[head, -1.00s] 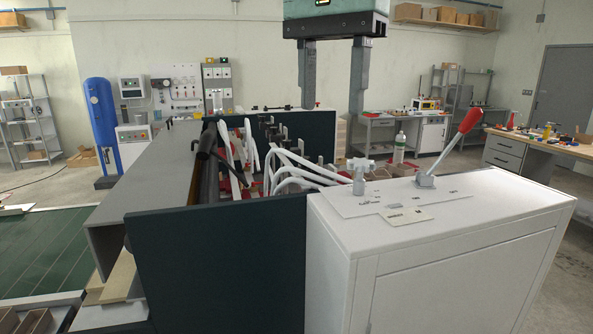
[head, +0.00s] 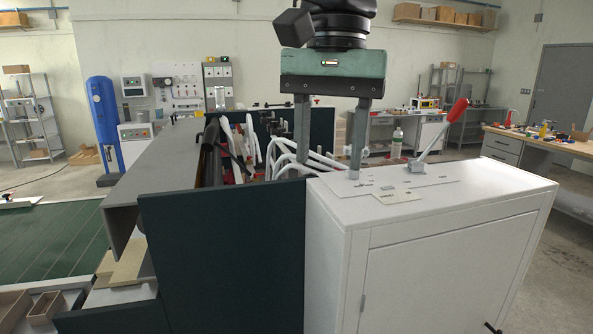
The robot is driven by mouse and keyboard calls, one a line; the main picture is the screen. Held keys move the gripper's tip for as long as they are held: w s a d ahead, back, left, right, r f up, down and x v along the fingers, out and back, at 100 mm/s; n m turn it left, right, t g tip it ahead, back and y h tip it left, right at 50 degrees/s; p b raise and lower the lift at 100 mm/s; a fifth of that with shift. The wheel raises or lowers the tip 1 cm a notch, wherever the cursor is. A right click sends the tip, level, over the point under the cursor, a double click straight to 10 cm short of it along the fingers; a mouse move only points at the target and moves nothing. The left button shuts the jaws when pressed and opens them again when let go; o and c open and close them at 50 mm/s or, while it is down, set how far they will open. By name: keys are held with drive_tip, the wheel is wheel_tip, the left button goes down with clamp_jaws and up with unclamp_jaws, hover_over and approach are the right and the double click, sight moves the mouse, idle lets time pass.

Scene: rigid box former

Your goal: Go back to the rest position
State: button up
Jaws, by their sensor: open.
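My gripper (head: 329,150) hangs straight down in the head view, its two grey fingers apart with nothing between them. The fingers reach down in front of the white hoses, and the right fingertip overlaps the small valve knob on top of the white cabinet (head: 440,225). I cannot tell whether that finger touches the knob, which it mostly hides. The lever with the red handle (head: 457,110) stands on the cabinet top to the right of my gripper, tilted up to the right.
The dark green machine panel (head: 225,260) stands left of the cabinet. White hoses (head: 285,155) and black rods fill the machine behind it. A long grey cover (head: 160,160) runs along its left. A workbench (head: 540,150) with small items stands at the right.

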drive_tip(key=s+d+f+n+b, duration=0.1)
drive_tip(key=s+d+f+n, duration=0.2)
drive_tip(key=f, duration=0.6)
drive_tip(key=s+d+f+n+b, duration=0.2)
drive_tip(key=s+d+f+n, duration=0.2)
drive_tip(key=s+f, duration=0.3)
drive_tip(key=s+d+f+n+b, duration=0.1)
drive_tip(key=s+d+f+n, duration=0.2)
drive_tip(key=f, duration=0.9)
drive_tip(key=s+n, duration=0.1)
drive_tip(key=s, duration=0.1)
drive_tip(key=shift+s+d+f+n, duration=0.15)
drive_tip(key=shift+s+f+n, duration=0.25)
